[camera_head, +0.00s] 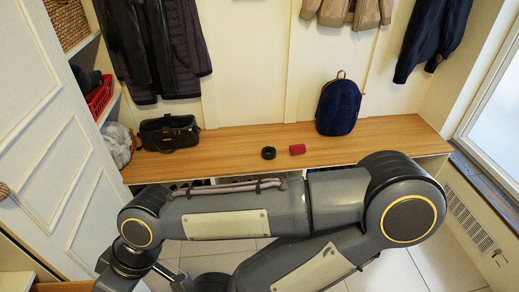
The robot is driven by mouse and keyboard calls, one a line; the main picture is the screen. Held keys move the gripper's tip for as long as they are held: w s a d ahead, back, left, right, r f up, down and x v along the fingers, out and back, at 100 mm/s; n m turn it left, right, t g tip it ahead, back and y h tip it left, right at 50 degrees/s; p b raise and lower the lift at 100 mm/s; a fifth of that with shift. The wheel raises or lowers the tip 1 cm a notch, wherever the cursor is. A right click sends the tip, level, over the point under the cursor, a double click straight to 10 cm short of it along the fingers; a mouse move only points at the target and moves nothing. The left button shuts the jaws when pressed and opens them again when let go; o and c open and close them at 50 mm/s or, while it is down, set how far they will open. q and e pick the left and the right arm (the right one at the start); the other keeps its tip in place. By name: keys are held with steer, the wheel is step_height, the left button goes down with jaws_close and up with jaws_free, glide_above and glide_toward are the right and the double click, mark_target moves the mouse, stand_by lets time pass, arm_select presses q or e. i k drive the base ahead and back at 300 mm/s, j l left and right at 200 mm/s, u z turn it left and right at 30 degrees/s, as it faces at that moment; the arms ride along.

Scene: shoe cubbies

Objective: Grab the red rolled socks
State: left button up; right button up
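The red rolled socks (297,149) lie on the wooden bench, a little right of its middle. A black rolled item (268,153) lies just to their left, apart from them. My grey arm crosses the foreground in front of the bench, and nothing of it touches the socks. Neither gripper's fingers show in the head view.
The wooden bench (225,143) also holds a black bag (168,134) at left and a dark blue backpack (338,107) right of the socks. Coats hang above. A white door (55,150) stands at left and a window at right.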

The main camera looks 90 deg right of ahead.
mark_target(297, 148)
steer(key=l+z, duration=0.1)
steer(key=z, duration=2.2)
steer(key=k+j+z, duration=0.1)
steer(key=z, duration=0.85)
steer(key=i+l+u, duration=0.1)
steer(key=i+u, duration=0.15)
steer(key=i, duration=0.35)
steer(key=i+l+u, duration=0.3)
steer(key=i, duration=0.3)
steer(key=i+l+u, duration=0.25)
steer(key=i, duration=0.35)
steer(key=i+l+u, duration=0.3)
steer(key=i+l, duration=0.25)
